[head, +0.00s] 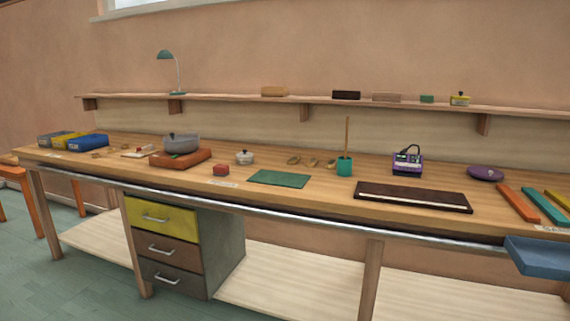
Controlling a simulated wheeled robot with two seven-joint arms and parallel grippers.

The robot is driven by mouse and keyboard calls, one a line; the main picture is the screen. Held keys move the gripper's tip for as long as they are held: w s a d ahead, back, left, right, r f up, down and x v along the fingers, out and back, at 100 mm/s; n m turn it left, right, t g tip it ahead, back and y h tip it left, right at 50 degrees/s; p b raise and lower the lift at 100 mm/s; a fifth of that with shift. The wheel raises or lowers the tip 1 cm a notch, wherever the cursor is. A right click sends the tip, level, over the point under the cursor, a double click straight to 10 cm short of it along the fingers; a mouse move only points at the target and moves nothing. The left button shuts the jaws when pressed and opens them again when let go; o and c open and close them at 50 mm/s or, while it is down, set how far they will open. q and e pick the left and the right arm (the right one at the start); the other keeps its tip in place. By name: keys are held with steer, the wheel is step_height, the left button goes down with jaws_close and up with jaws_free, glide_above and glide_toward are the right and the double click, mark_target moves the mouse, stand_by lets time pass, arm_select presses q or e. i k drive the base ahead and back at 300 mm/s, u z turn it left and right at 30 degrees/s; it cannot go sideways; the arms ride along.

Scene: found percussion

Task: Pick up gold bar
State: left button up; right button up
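A yellow-gold bar (560,200) lies on the right end of the long wooden workbench (330,198), partly cut off by the right edge of the head view. A teal bar (544,206) and an orange bar (518,203) lie to its left, roughly side by side with gaps between them. Neither of my grippers is in view.
A blue tray (540,257) juts out at the bench's front right, below the bars. A purple round object (486,173), a dark board (412,197) and a teal cup (344,167) with a stick stand further left. A shelf (240,99) runs along the wall behind.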

mark_target(293, 159)
steer(key=u, duration=0.85)
steer(key=i, duration=0.8)
steer(key=u, duration=1)
steer(key=i, duration=1.1)
steer(key=z, duration=0.2)
